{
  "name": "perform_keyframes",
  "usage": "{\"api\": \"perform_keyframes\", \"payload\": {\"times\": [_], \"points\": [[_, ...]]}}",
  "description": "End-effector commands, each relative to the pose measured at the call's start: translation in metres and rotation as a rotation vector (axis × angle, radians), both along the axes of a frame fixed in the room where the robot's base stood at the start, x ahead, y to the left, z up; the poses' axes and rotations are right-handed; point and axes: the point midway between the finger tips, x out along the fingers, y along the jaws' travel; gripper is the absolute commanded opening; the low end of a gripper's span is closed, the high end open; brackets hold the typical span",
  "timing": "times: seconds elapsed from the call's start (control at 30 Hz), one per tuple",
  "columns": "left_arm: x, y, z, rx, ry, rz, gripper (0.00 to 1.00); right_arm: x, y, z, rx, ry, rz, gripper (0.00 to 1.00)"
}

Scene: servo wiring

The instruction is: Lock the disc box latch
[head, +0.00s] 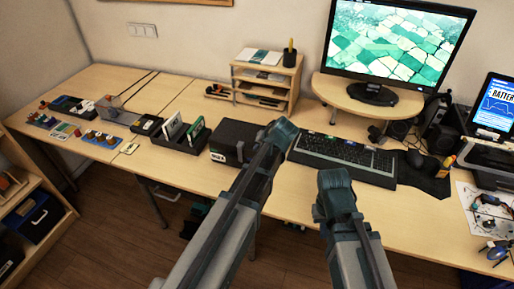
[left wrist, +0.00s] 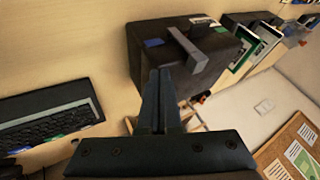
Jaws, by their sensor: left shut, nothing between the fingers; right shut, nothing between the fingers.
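The disc box (head: 236,138) is a dark box with a white label on its front, standing on the table left of the keyboard. In the left wrist view the dark box (left wrist: 208,75) shows a grey bar (left wrist: 188,48) across it, with a blue patch beside it. I cannot tell whether this bar is the latch or how it is set. My left gripper (head: 281,131) is shut and empty, just right of the box in the head view; its fingers (left wrist: 160,78) overlap the box's edge in the wrist view, contact unclear. My right gripper (head: 334,182) is shut and empty near the table's front edge.
A keyboard (head: 343,158) lies right of the box, below a monitor (head: 395,45) on a stand. Black holders with upright cards (head: 178,133) stand left of the box. A wooden organizer (head: 265,82) stands behind it. Free table lies in front of the keyboard.

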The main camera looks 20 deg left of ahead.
Motion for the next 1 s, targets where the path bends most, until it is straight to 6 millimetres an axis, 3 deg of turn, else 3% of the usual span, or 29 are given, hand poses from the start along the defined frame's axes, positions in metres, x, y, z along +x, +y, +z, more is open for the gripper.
{"api": "perform_keyframes", "payload": {"times": [0.63,1.0], "points": [[-0.031,-0.035,0.067,-0.001,0.000,-0.001,0.00,0.000,0.000,0.067,0.000,0.000,0.000,0.00],[-0.039,-0.046,0.080,0.000,0.000,0.000,0.00,0.000,0.000,0.080,0.000,0.000,0.000,0.00]]}}
